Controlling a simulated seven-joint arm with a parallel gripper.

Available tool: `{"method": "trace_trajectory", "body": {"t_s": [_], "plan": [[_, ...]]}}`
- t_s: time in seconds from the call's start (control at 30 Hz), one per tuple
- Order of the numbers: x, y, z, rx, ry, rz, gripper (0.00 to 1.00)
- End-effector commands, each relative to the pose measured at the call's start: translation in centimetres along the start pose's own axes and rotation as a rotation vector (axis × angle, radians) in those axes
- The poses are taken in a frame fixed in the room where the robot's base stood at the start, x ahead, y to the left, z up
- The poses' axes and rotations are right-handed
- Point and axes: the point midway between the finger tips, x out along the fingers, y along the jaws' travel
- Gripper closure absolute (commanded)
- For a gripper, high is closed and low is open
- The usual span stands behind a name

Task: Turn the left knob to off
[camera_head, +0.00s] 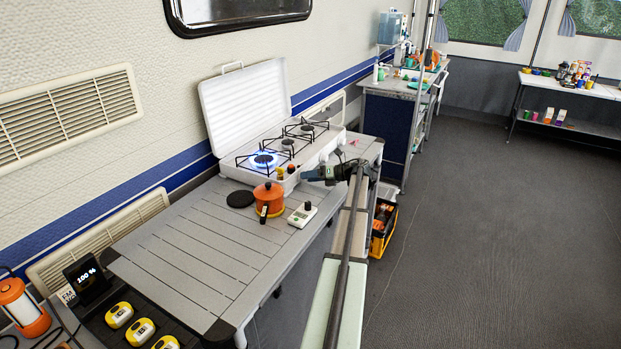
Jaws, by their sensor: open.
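The white camping stove (305,157) stands on the slatted table with its lid raised. A blue flame (264,160) burns at its left burner; I see no flame at the other burners. The left knob (280,173) is a small reddish knob on the stove's front face, at its left end. Another small knob (291,169) sits just right of it. My gripper (304,175) is in front of the stove's front face, just right of these knobs, pointing left. It is open and appears to hold nothing. My gripper and arm hide part of the front face further right.
An orange pot (268,196) stands on the grey slatted table (190,255) in front of the stove. A black disc (240,199) lies left of it, and a white device with a display (302,214) lies to its right. The table's left part is clear.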

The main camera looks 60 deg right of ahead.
Motion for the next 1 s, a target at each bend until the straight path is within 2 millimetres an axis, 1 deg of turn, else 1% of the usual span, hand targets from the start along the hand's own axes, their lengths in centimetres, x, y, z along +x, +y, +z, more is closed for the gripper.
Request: {"method": "trace_trajectory", "body": {"t_s": [0.3, 0.37, 0.9, 1.0], "plan": [[0.19, -0.01, 0.01, 0.000, -0.001, 0.000, 0.41], [0.19, -0.01, 0.01, 0.000, -0.001, 0.000, 0.46], [0.16, -0.02, 0.01, 0.000, 0.000, -0.001, 0.97], [0.16, -0.08, 0.03, 0.010, -0.001, 0.004, 0.97]]}}
